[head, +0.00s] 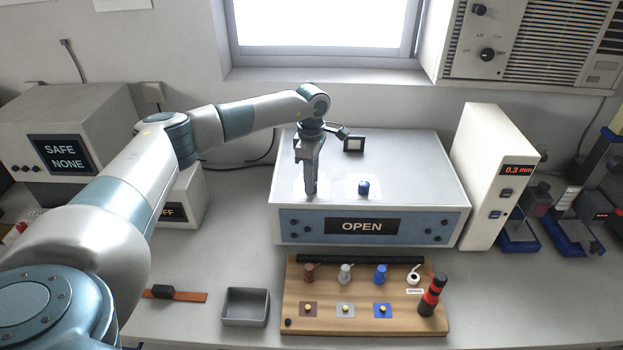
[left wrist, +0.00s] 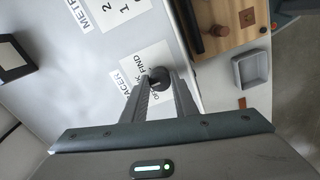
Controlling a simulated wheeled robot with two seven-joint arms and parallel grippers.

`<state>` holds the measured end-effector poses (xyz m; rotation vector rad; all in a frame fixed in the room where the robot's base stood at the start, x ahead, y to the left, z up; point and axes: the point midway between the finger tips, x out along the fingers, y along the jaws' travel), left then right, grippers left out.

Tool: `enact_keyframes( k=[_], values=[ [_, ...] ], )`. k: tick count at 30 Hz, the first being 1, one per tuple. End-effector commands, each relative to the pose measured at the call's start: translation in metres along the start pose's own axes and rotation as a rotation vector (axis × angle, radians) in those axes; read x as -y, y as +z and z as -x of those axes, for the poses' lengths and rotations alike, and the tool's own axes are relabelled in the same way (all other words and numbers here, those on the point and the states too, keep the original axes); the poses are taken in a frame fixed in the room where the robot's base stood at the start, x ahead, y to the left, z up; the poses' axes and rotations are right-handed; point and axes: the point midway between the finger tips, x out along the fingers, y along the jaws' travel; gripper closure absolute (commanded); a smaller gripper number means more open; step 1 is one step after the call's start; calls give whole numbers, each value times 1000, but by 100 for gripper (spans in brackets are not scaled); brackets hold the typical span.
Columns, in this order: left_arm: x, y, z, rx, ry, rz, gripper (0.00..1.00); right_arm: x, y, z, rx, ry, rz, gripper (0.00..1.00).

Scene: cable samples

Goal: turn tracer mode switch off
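The tracer mode switch is a dark round knob (left wrist: 159,79) on a white label on top of the tester box (head: 400,177). The label shows "TRACER" and "FIND" in the left wrist view; the rest of its wording is partly hidden by a finger. My left gripper (head: 310,192) points down at the box top from above. In the left wrist view its two fingertips stand on either side of the knob, very close to it. I cannot tell whether they press on it. In the head view the knob is hidden behind the gripper. My right gripper is not in view.
A blue knob (head: 363,187) stands right of the gripper, and a small dark-framed block (head: 354,144) behind it. The box front reads "OPEN" (head: 362,226). In front are a wooden board (head: 296,268) with connectors and a grey tray (head: 246,307). A white 0.3 mm unit (head: 490,160) stands right.

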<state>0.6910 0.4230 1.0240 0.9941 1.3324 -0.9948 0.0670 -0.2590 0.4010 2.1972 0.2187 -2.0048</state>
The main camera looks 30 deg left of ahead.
Motion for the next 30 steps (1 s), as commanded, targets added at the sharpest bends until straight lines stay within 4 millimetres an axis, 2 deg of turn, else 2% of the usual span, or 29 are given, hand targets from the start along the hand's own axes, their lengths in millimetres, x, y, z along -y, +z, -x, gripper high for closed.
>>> enact_keyframes(
  k=[14, 20, 30],
  values=[
    [0, 0, -1, 1, 1, 69, 96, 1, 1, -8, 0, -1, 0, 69],
    [-1, 1, -2, 1, 1, 181, 96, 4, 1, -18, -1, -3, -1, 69],
    [-1, 1, -2, 2, 2, 478, 96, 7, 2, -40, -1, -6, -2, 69]
  ],
)
